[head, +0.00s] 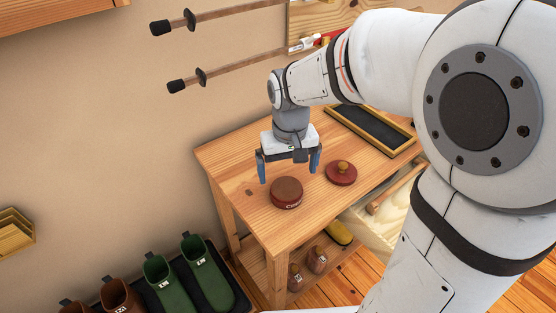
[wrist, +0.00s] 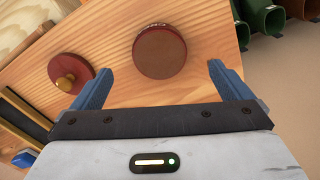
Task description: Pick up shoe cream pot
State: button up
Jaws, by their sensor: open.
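The shoe cream pot (head: 286,193) is a low round dark-red pot with a brown top and lettering on its side. It stands on the wooden table near its front left edge. In the wrist view the pot (wrist: 159,52) lies just beyond my fingertips, near the middle of the gap. My gripper (head: 289,172) points down above the table, a little behind the pot, with blue fingers spread and empty. A red lid with a wooden knob (head: 341,173) lies to the right of the pot.
A dark framed tray (head: 372,130) lies at the table's back right. Below stand small brown bottles (head: 317,259) and a yellow-brown brush (head: 339,233). Green boots (head: 206,272) stand on the floor at left. Wooden rods (head: 225,76) stick out along the wall above.

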aim_at(286, 188)
jog(key=f, duration=0.5)
jog(key=w+f+b, duration=0.1)
jog(key=f, duration=0.2)
jog(key=shift+f, duration=0.25)
jog(key=shift+c, duration=0.6)
jog(key=c, duration=1.2)
jog(key=shift+r, duration=0.1)
